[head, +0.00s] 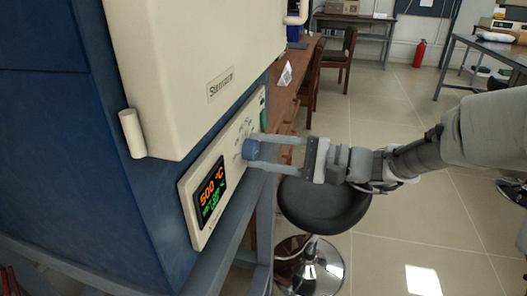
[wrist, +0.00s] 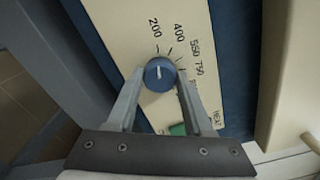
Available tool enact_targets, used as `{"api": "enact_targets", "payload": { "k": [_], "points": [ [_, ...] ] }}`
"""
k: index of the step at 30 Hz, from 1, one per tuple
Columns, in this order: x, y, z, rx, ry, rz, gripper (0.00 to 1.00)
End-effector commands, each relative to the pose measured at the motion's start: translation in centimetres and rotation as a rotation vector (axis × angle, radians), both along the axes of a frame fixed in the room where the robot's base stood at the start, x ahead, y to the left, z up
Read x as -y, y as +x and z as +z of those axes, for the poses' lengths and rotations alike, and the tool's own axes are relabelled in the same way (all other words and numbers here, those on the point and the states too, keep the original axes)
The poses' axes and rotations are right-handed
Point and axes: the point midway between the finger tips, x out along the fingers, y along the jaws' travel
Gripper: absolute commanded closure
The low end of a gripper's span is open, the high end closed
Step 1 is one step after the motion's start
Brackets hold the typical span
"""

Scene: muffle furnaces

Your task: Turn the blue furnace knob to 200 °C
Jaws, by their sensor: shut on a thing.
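The blue knob (head: 250,149) sits on the cream control panel (head: 187,188) of the furnace. In the wrist view the blue knob (wrist: 159,73) has a short pale line that runs roughly up and down; its exact setting is too small to tell. The dial shows 200, 400, 550 and 750, with 200 above the knob. My gripper (head: 262,151) is shut on the knob, one finger on each side, as the wrist view also shows (wrist: 160,80). The display (head: 211,193) reads 500 °C in orange, with smaller green text below.
The cream furnace door (head: 200,70) juts out above the panel. A grey frame rail (head: 235,225) runs just below it. A black stool (head: 322,205) stands under my gripper. A green switch (wrist: 178,129) is near the knob. Open floor lies to the right.

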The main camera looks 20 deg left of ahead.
Motion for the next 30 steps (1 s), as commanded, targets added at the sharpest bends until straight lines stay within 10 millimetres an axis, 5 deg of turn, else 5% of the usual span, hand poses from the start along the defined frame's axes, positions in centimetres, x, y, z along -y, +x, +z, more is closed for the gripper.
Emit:
{"api": "enact_targets", "payload": {
  "k": [2, 3, 7, 20, 30],
  "points": [
    [0.1, 0.0, -0.1, 0.001, -0.002, -0.001, 1.0],
    [0.1, 0.0, -0.1, 0.001, -0.001, 0.0, 0.43],
    [0.0, 0.0, -0.1, 0.001, -0.001, 0.0, 0.2],
    [1.0, 0.2, 0.1, -0.001, 0.0, -0.002, 0.19],
    [8.4, 1.1, 0.3, -0.001, 0.0, -0.007, 0.19]
  ]
}}
